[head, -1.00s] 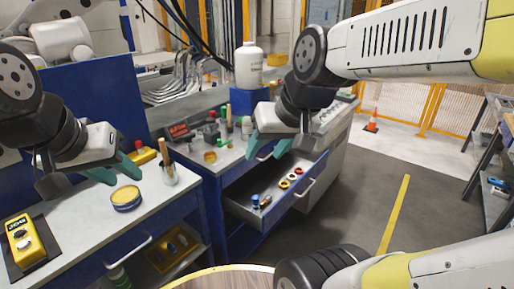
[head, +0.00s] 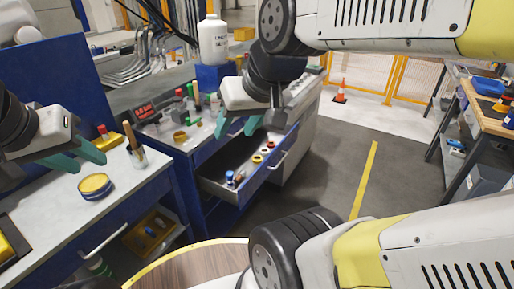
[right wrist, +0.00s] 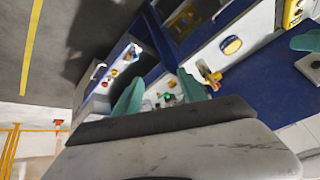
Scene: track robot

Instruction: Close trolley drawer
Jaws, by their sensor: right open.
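The trolley drawer (head: 212,186) stands pulled out from the blue trolley (head: 188,172) in the head view, with small bottles and coloured rings inside. Its bar handle (head: 277,161) is on the drawer front, facing right. In the right wrist view the drawer (right wrist: 123,50) is at upper left. My right gripper (head: 237,128) is open and empty above the inner end of the drawer, apart from the handle; its spread teal fingers (right wrist: 160,92) show in the wrist view. My left gripper (head: 93,163) is open and empty above the left worktop.
A white bottle (head: 213,42) stands on a blue block behind the trolley. A round wooden table (head: 190,268) is close in front. The floor right of the drawer is clear.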

